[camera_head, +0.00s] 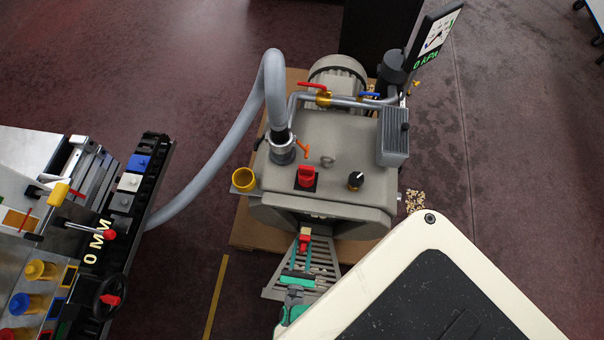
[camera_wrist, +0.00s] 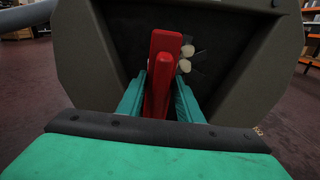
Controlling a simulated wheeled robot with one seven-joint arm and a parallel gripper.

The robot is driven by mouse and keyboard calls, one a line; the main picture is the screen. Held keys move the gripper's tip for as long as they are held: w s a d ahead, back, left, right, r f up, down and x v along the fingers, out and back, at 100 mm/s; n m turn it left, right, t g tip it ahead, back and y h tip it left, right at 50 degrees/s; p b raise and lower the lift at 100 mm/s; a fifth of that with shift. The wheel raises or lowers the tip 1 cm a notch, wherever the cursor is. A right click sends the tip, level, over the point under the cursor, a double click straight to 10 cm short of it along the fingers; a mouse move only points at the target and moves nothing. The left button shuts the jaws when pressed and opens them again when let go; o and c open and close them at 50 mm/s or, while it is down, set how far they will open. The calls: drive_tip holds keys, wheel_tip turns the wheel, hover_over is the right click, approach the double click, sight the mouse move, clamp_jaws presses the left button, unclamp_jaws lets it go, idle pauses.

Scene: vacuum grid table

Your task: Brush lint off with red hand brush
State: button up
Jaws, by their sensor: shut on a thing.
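The red hand brush (camera_wrist: 163,62) is upright between my gripper's green fingers (camera_wrist: 160,95) in the wrist view, and they are shut on it. In the head view a red part of it (camera_head: 304,243) shows at the front of the grey pump, with my gripper (camera_head: 298,275) just below. Its bristles cannot be made out clearly. In the wrist view, pale rounded tufts (camera_wrist: 185,58) sit behind the brush against the dark opening of the housing (camera_wrist: 245,65); I cannot tell whether they are lint.
The grey pump (camera_head: 340,150) stands on a brown base (camera_head: 245,228), with a slatted panel (camera_head: 325,262) at its front. A grey hose (camera_head: 215,160) arcs left to a machine with levers (camera_head: 60,192). Beige crumbs (camera_head: 415,200) lie right of the pump. Open floor (camera_head: 520,190) lies farther right.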

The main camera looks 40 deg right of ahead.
drive_tip(key=shift+x, duration=2.75)
drive_tip(key=shift+x, duration=1.5)
drive_tip(key=s+d, duration=0.6)
drive_tip(key=s, duration=0.1)
drive_tip(key=shift+w+r, duration=0.15)
drive_tip(key=shift+r, duration=0.45)
drive_tip(key=shift+w+a, duration=1.5)
drive_tip(key=shift+w, duration=0.2)
drive_tip(key=shift+w+a, duration=0.4)
drive_tip(key=shift+w, duration=0.25)
drive_tip(key=shift+c, duration=0.5)
